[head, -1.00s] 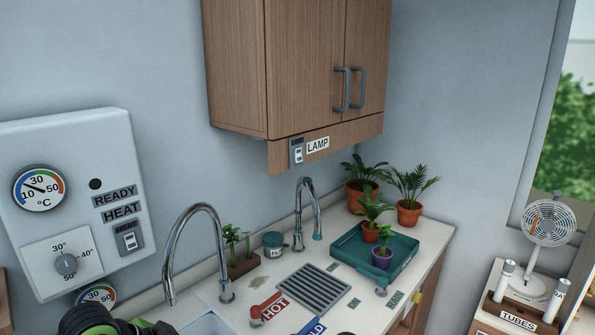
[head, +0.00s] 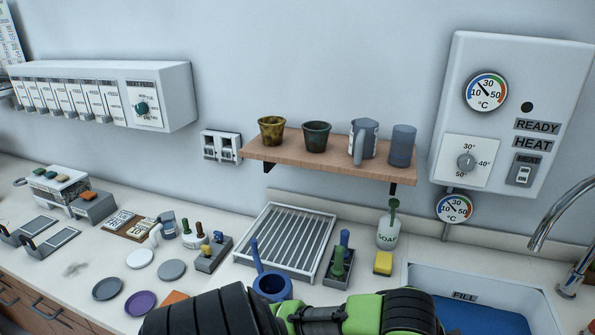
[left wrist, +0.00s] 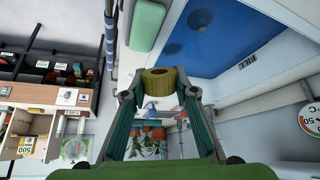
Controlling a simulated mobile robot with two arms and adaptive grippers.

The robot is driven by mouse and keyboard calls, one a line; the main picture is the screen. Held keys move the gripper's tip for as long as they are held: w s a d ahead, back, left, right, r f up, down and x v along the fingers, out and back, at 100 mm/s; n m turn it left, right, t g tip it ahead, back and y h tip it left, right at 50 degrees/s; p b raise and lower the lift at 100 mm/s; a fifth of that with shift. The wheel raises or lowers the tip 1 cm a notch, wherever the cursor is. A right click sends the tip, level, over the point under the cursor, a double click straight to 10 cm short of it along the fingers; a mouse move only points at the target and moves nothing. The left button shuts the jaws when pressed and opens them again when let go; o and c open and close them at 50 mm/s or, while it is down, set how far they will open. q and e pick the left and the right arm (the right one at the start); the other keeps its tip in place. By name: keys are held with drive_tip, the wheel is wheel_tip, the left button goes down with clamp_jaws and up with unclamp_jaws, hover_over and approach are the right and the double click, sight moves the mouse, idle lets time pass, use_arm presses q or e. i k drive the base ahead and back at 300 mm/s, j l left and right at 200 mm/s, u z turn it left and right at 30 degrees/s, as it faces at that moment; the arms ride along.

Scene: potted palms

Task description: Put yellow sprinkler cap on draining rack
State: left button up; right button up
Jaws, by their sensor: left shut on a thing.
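A yellow, ring-shaped sprinkler cap (left wrist: 159,79) with a dark hole is held between the fingertips of my left gripper (left wrist: 159,95) in the left wrist view. The gripper is shut on it. In the head view my left arm crosses the bottom edge; the gripper and the cap do not show there. The draining rack (head: 290,243), a white frame with grey slats, stands on the counter left of the sink, below the shelf. Its slats look bare. My right gripper is in neither view.
A wooden shelf (head: 330,163) with pots and cups hangs above the rack. A soap bottle (head: 389,234), a yellow sponge (head: 383,263) and a brush holder (head: 337,273) stand right of it. A blue mug (head: 272,288) stands in front. The sink (head: 480,272) is at right.

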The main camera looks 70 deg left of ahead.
sight(274, 225)
drive_tip(key=k+j, duration=0.25)
drive_tip(key=k, duration=0.2)
drive_tip(key=k+j+u, duration=0.15)
drive_tip(key=k, duration=0.3)
drive_tip(key=k+j, duration=0.15)
drive_tip(key=j, duration=0.25)
drive_tip(key=k+j+u, duration=0.1)
drive_tip(key=j, duration=0.3)
drive_tip(key=k+j, duration=0.15)
drive_tip(key=j, duration=0.25)
drive_tip(key=k+j+u, duration=0.15)
drive_tip(key=j, duration=0.2)
drive_tip(key=k+j, duration=0.1)
drive_tip(key=j, duration=0.35)
drive_tip(key=i+j+u, duration=0.1)
drive_tip(key=j, duration=0.2)
